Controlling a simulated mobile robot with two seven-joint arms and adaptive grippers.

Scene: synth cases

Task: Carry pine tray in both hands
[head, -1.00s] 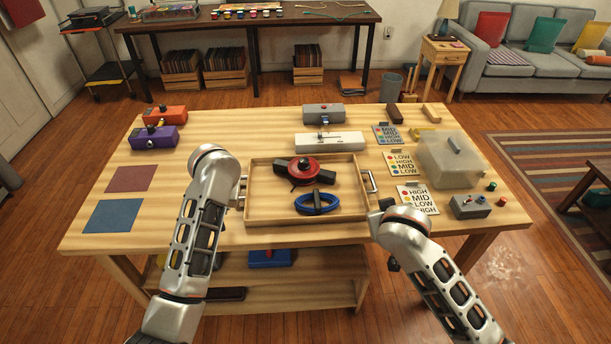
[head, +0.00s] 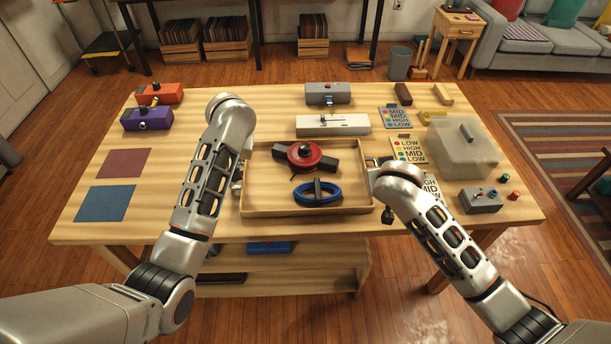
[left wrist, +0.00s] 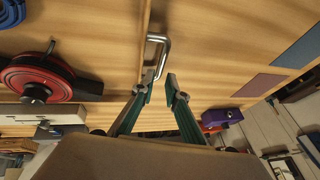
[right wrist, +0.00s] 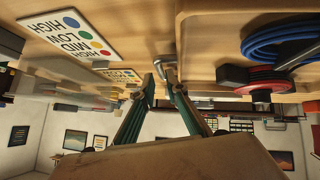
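The pine tray (head: 264,208) lies on the wooden table, with a metal handle on each short side. In it are a red reel (head: 306,156) with dark blocks beside it and a blue cable coil (head: 318,194). In the left wrist view my left gripper (left wrist: 158,84) is open, its fingertips just short of the left handle (left wrist: 163,42). In the right wrist view my right gripper (right wrist: 162,80) is open, its fingertips close around the right handle (right wrist: 168,71); I cannot tell whether they touch it. In the head view my arms largely hide both grippers.
A white device (head: 333,124) stands just behind the tray. Label cards (head: 409,150), a clear box (head: 463,147) and a grey button box (head: 481,201) are to the right. Orange (head: 160,92) and purple (head: 147,118) boxes stand at left. The table left of the tray is mostly clear.

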